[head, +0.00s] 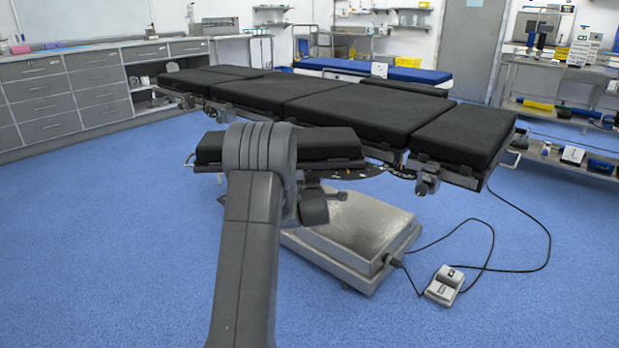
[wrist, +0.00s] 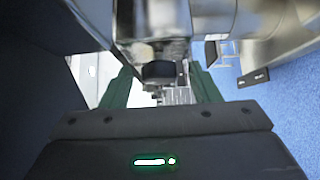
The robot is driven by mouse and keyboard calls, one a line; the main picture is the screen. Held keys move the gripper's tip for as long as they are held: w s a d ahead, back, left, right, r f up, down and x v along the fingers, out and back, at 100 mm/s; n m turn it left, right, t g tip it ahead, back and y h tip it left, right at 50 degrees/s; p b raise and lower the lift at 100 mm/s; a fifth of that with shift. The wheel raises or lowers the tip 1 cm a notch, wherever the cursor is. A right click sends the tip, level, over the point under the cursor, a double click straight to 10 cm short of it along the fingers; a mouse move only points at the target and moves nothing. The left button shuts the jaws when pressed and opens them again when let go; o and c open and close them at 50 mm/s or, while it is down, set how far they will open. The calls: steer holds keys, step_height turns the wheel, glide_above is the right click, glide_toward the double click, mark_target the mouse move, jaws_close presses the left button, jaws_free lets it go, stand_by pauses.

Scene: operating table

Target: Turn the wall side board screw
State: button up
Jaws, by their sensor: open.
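The operating table (head: 345,108) with black pads stands across the middle of the head view. In the wrist view, a dark round knob (wrist: 158,70), which looks like the board screw, sits under a metal clamp block (wrist: 152,27). My gripper (wrist: 161,80) is open, with one green finger on each side of the knob. I cannot tell whether the fingers touch it. In the head view my arm rises in front of the table, and my fingers and this knob cannot be made out there.
A lower black pad (head: 325,145) hangs below the table top. The metal table base (head: 350,228) stands on the blue floor. A foot pedal (head: 444,286) with a cable lies at the right. Drawer cabinets (head: 45,100) line the left wall. The front floor is clear.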

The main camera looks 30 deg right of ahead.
steer(key=c, duration=1)
